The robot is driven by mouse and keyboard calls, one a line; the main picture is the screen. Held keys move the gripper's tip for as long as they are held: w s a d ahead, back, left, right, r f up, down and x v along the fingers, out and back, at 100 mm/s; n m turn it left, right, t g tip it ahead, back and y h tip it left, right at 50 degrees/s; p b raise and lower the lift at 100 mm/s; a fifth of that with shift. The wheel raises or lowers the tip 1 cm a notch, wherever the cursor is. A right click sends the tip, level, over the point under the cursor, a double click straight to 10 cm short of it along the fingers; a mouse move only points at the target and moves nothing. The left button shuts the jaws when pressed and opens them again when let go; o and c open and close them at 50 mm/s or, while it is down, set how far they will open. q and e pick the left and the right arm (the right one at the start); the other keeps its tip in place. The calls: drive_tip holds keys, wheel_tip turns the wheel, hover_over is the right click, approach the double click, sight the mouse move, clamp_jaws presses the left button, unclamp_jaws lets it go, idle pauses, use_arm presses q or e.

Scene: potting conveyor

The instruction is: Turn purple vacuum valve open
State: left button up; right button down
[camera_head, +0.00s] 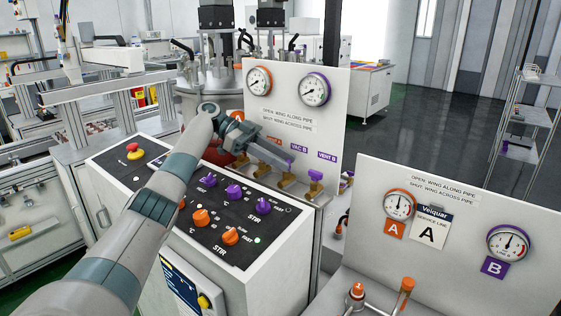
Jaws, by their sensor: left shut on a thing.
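The purple vacuum valve (290,177) sits on the upright white panel, below the purple VAC B label (299,147). Its brass body shows, while its wing is mostly hidden at my fingertips. My left gripper (285,162) reaches in from the left and is shut on this valve's wing. I cannot tell the wing's angle from here. The purple-winged VENT B valve (315,184) stands just to the right, apart from the gripper. My right gripper is not in view.
The panel carries two gauges, one orange-rimmed (258,80) and one purple-rimmed (314,89). A black control box (225,238) with orange and purple knobs lies below my arm. Another gauge panel (450,265) stands at the lower right. Open floor lies behind.

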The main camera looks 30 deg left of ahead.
use_arm(q)
drive_tip(key=shift+m+g, duration=0.3)
drive_tip(key=o, duration=1)
drive_tip(key=shift+o, duration=0.2)
